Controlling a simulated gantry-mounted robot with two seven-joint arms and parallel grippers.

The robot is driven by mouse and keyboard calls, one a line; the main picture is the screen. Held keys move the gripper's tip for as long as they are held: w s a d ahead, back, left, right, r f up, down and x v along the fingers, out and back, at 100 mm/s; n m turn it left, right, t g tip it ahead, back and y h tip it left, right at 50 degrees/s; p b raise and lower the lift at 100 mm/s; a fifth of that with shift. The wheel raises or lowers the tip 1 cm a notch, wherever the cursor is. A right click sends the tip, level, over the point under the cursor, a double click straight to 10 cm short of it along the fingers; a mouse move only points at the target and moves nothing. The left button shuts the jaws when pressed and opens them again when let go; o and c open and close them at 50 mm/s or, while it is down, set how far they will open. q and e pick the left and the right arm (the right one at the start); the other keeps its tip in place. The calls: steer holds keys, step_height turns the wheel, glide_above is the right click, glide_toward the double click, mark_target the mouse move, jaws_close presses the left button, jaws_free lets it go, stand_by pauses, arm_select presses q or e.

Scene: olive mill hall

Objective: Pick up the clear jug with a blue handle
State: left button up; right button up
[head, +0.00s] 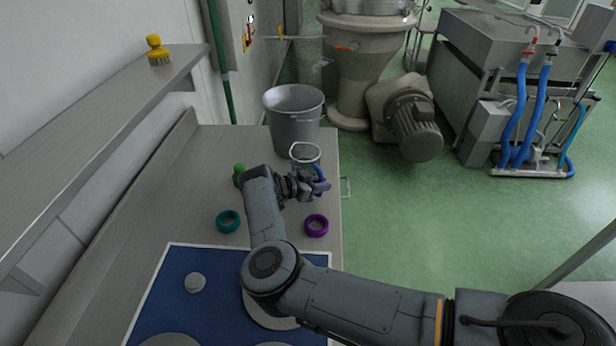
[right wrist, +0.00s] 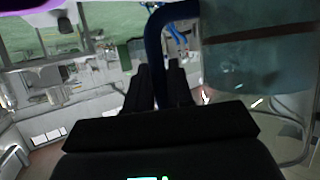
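The clear jug (head: 305,153) stands near the right edge of the counter, in front of the grey bucket, its round rim facing up. Its blue handle (head: 319,172) is on the side toward my right gripper (head: 318,185), which partly covers it. In the right wrist view, the blue handle (right wrist: 153,45) runs down between the two dark fingers of the right gripper (right wrist: 158,85), which are closed against it. The jug's clear body (right wrist: 255,60) fills the upper right there. Whether the jug touches the counter is hidden. My left gripper is not in view.
On the counter (head: 165,210) are a grey bucket (head: 293,118), a green object (head: 239,173), a teal ring (head: 228,222) and a purple ring (head: 316,226) near the gripper. A blue mat (head: 165,310) lies in front. A shelf (head: 110,105) with a yellow brush (head: 157,50) overhangs the left.

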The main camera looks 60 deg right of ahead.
jaws_close()
stand_by(0.9)
steer(key=shift+r, duration=0.1)
steer(key=shift+r, duration=0.2)
stand_by(0.3)
